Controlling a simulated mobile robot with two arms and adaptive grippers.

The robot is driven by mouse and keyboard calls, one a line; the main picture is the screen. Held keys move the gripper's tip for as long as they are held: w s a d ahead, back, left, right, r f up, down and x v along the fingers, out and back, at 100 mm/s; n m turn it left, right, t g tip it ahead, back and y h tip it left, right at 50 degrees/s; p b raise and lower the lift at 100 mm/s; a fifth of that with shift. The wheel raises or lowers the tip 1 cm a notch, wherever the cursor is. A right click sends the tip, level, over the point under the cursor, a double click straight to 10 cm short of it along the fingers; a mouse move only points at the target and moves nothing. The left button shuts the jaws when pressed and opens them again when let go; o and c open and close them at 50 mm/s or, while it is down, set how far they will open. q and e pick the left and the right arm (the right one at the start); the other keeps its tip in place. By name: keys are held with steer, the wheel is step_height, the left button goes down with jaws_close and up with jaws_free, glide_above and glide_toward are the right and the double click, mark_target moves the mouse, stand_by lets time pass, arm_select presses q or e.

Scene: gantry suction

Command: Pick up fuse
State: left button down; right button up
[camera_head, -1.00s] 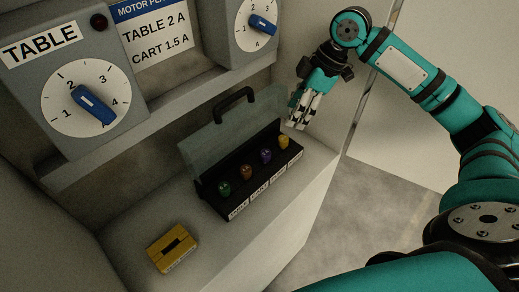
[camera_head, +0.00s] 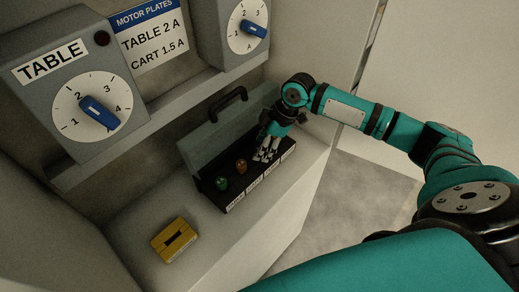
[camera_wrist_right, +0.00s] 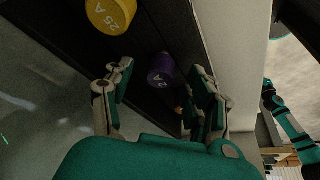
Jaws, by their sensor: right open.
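The fuse box (camera_head: 233,205) is a dark open case on the ledge with its clear lid raised. A green fuse (camera_head: 221,184) and an orange fuse (camera_head: 241,166) stand in it. My right gripper (camera_head: 266,155) is open, fingers pointing down over the right half of the box, and hides the other fuses in the head view. In the right wrist view a purple fuse (camera_wrist_right: 161,71) marked 2 A lies between and ahead of the open fingers, with no clear contact. A yellow fuse (camera_wrist_right: 111,14) marked 25 A is beyond it. A teal arm part (camera_wrist_right: 291,128), seemingly my left, shows at the right edge.
A yellow block with a dark slot (camera_head: 174,240) lies on the ledge (camera_head: 215,245) left of the box. The TABLE dial box (camera_head: 60,110), a second dial box (camera_head: 243,30) and the motor plate sign (camera_head: 152,40) are behind. Ledge around the yellow block is clear.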

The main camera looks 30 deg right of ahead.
steer(key=shift+a+f, duration=0.2)
steer(key=shift+f, duration=0.3)
jaws_close()
steer(key=shift+r, duration=0.1)
